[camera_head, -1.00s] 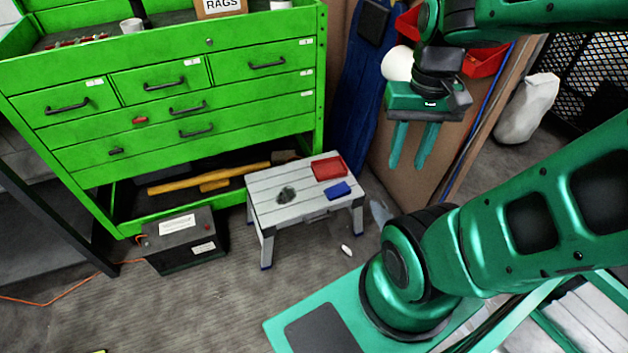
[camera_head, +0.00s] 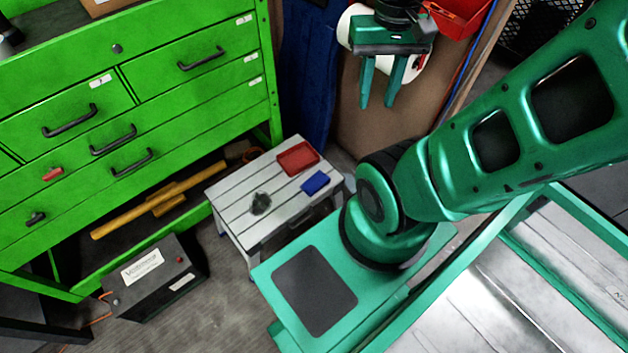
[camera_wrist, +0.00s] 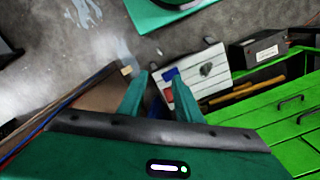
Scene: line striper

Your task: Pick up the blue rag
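The blue rag (camera_head: 315,183) is a small flat blue patch on the right side of a grey slatted step stool (camera_head: 237,215). In the wrist view the blue rag (camera_wrist: 171,73) shows beyond my fingertips, at the edge of the stool (camera_wrist: 205,64). My gripper (camera_head: 377,106) hangs with its fingers pointing down, above and to the right of the stool in the head view. Its two teal fingers are apart with nothing between them. In the wrist view my gripper (camera_wrist: 156,76) is well short of the rag.
A red tray (camera_head: 298,158) and a dark grey crumpled thing (camera_head: 261,203) also lie on the stool. A green drawer cabinet (camera_head: 150,75) stands behind it. A black battery (camera_head: 155,280) sits on the floor to the left. A brown panel (camera_head: 365,130) stands behind my gripper.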

